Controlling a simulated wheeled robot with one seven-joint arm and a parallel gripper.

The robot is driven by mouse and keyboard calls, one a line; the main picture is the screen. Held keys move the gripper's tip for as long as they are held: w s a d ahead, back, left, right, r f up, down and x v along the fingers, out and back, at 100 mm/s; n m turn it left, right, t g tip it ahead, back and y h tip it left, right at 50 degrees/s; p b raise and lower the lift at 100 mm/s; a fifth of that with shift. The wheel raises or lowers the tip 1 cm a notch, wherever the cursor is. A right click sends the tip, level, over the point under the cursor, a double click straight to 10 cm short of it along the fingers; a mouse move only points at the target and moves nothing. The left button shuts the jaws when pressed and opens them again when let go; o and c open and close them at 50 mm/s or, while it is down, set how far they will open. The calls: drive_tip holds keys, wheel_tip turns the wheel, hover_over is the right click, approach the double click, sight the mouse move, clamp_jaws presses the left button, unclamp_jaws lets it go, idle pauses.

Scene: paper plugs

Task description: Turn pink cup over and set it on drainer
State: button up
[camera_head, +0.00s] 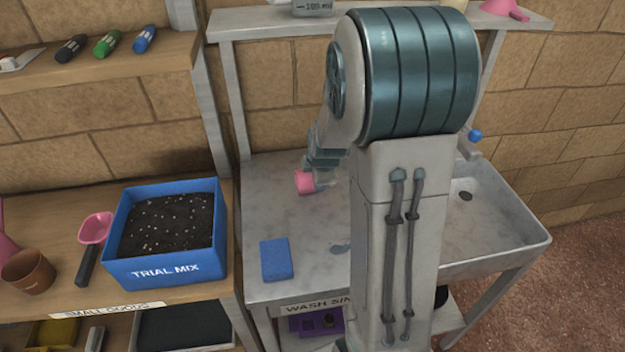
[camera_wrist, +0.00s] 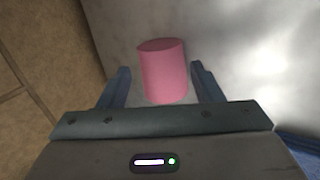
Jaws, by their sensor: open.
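The pink cup (camera_head: 304,182) is at the back left of the metal sink counter, partly hidden by my gripper (camera_head: 318,183). In the wrist view the pink cup (camera_wrist: 165,75) shows as a plain cylinder between the two fingers of my gripper (camera_wrist: 160,72). The fingers are apart, with a visible gap on each side of the cup. I cannot tell whether the end facing the wrist camera's far side is open or closed. No rack that is clearly a drainer shows; my arm hides the middle of the sink unit.
The counter (camera_head: 285,210) has free room around a blue sponge (camera_head: 276,259). The sink basin (camera_head: 480,215) is right of my arm. A blue soil box (camera_head: 165,240) stands on the left bench. A shelf (camera_head: 260,27) runs above the counter, before a brick wall.

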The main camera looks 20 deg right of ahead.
drive_tip(key=shift+x, duration=2)
drive_tip(key=shift+a, duration=0.1)
drive_tip(key=c, duration=0.8)
drive_tip(key=shift+c, duration=0.2)
drive_tip(key=shift+r, duration=0.45)
wheel_tip(320, 180, up, 3)
drive_tip(key=shift+r, duration=0.25)
drive_tip(key=s+d+r+n+y+b, duration=0.2)
drive_tip(key=s+d+r+n+b, duration=0.2)
drive_tip(key=s+d+r+b, duration=0.45)
drive_tip(key=w+a+f+b, duration=0.1)
drive_tip(key=w+a+f, duration=0.3)
drive_tip(key=w+a+f+b, duration=0.1)
drive_tip(key=w+a+f, duration=0.3)
drive_tip(key=shift+w+f, duration=0.3)
drive_tip(key=shift+w, duration=0.05)
drive_tip(key=shift+f, duration=2.05)
